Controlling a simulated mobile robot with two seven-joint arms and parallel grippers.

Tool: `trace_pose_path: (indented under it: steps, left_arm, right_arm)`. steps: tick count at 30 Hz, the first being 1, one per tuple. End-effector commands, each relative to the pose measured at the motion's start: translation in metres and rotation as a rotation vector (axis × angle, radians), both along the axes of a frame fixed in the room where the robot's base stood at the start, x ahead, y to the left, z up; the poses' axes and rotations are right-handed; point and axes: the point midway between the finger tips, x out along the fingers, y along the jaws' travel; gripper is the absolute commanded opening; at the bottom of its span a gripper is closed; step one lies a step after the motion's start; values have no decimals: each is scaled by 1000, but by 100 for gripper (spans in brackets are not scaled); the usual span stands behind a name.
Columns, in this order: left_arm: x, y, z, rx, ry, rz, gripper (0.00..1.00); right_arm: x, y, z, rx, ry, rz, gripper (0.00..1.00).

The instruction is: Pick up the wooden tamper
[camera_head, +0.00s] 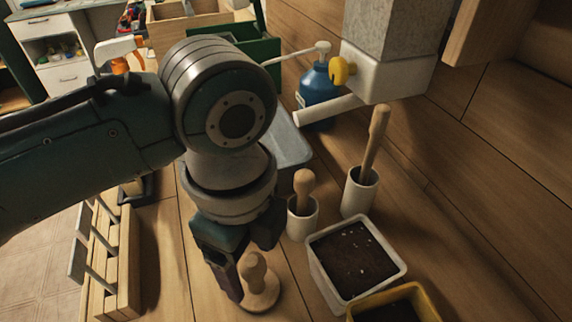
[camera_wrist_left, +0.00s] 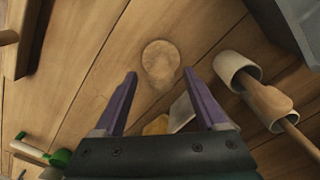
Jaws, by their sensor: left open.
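The wooden tamper (camera_head: 258,292) stands upright on the wooden bench, with a round flat base and a knobbed handle. My left gripper (camera_head: 246,257) is open, pointing down at the tamper, with its fingers close around the handle in the head view. In the left wrist view the tamper (camera_wrist_left: 160,60) appears from above as a pale round shape, just beyond and between the fingertips of the left gripper (camera_wrist_left: 160,74). I cannot tell whether the fingers touch it. My right gripper is not in view.
To the right stand a white cup (camera_head: 301,226) with a short wooden tool and another cup (camera_head: 356,196) with a long one. A white soil-filled pot (camera_head: 324,272) and a yellow pot (camera_head: 430,303) are nearby. A slatted wooden rack (camera_head: 128,262) stands left; a blue bottle (camera_head: 316,88) stands behind.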

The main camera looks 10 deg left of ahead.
Motion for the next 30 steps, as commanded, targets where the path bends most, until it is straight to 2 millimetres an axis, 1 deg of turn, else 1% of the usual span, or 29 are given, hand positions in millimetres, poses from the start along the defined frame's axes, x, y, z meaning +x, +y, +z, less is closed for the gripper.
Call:
trace_pose_path:
  steps: [1,3,7,10,16,30]
  left_arm:
    - [-1,-1,-10,1,3,0,74]
    - [-1,-1,-22,1,5,1,74]
    - [0,-1,-40,1,2,0,74]
    - [0,-1,-44,1,1,-1,74]
    - [0,-1,-44,0,0,-1,74]
    - [0,-1,-44,0,0,0,21]
  right_arm:
    - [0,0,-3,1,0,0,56]
    - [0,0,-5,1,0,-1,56]
    - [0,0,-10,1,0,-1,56]
    - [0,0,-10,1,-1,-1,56]
    - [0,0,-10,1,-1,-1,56]
    - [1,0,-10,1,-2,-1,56]
